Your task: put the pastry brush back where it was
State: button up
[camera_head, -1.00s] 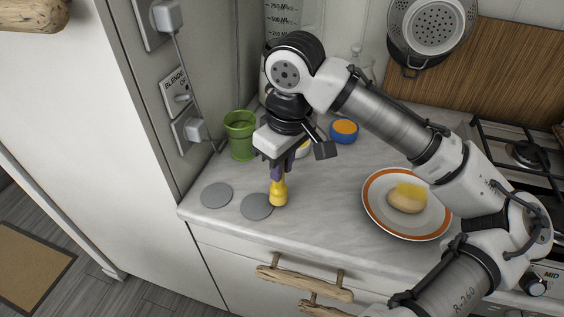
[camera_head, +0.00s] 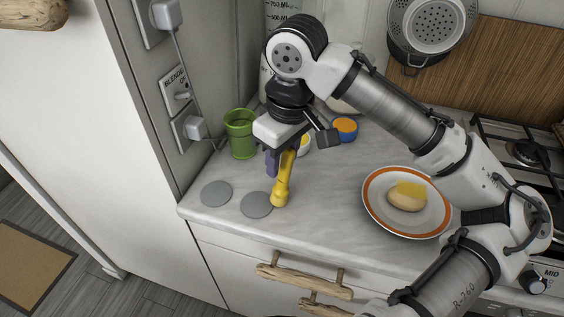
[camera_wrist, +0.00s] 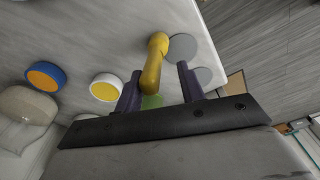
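The yellow pastry brush (camera_head: 283,180) stands roughly upright on the counter, leaning slightly in the head view. Its wide end is down at the right edge of a grey disc (camera_head: 254,205); I cannot tell whether it rests partly on it. My gripper (camera_head: 279,163) is above and around the brush's upper end. A second grey disc (camera_head: 216,194) lies bare to the left.
A green cup (camera_head: 240,135) stands behind the discs. A white bowl with yellow contents (camera_head: 304,143) and a blue bowl with orange contents (camera_head: 344,129) stand behind the gripper. An orange-rimmed plate (camera_head: 376,212) with a yellow-topped bun (camera_head: 406,198) is at right. The counter front is clear.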

notch_tip(320, 180, up, 10)
jog(key=shift+s+d, duration=0.35)
jog(key=shift+d, duration=0.1)
